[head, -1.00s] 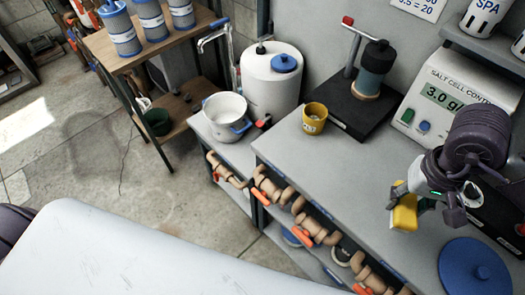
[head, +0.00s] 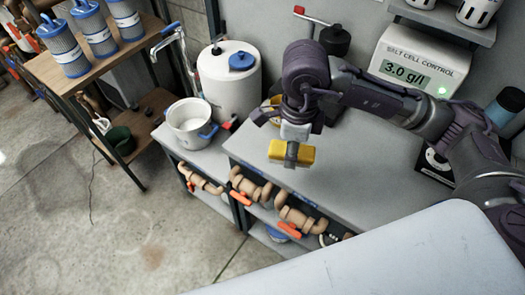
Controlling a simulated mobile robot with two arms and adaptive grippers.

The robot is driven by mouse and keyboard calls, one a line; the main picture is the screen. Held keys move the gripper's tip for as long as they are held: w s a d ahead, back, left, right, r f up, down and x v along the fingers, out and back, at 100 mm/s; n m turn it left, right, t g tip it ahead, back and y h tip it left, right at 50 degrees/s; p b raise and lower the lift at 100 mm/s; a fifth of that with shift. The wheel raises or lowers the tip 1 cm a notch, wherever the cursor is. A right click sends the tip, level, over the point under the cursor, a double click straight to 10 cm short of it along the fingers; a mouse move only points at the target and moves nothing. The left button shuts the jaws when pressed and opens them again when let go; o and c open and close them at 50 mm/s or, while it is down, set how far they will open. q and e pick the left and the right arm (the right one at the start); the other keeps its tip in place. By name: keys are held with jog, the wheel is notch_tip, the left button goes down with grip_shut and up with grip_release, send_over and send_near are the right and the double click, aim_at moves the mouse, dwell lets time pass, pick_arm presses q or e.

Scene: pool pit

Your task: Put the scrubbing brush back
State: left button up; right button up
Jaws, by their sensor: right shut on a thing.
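My right gripper (head: 291,150) is shut on the scrubbing brush, a yellow block (head: 277,151) with a grey band across it where the finger shows. The gripper points down and holds the brush over the front part of the grey bench, apart from the bench top as far as I can tell. The brush's underside is hidden. My left gripper is out of view.
A yellow cup (head: 269,112) stands behind my gripper, mostly hidden. A white pot with blue handles (head: 190,124) and a white tank (head: 229,85) stand to the left. The salt cell controller (head: 419,62) is at the back. Bench top (head: 345,165) right of the brush is clear.

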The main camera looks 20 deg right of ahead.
jog(key=m, duration=0.4)
jog(key=shift+w+a+f, duration=0.15)
jog(key=shift+w+a, duration=0.05)
jog(key=shift+w, duration=0.05)
jog(key=shift+w+f+m, duration=0.1)
jog(key=shift+w+m, duration=0.15)
jog(key=shift+m, duration=0.05)
jog(key=p, duration=0.3)
send_over(263, 151)
notch_tip(263, 151, down, 6)
jog(key=shift+s+f, duration=0.15)
jog(key=shift+f, duration=0.25)
notch_tip(263, 151, down, 3)
jog(key=shift+f+p, duration=0.1)
jog(key=shift+p, duration=0.85)
jog(key=shift+f, duration=0.3)
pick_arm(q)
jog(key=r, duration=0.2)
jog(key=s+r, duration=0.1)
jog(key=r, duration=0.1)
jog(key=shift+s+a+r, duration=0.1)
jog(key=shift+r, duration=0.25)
pick_arm(e)
jog(key=shift+f, duration=0.1)
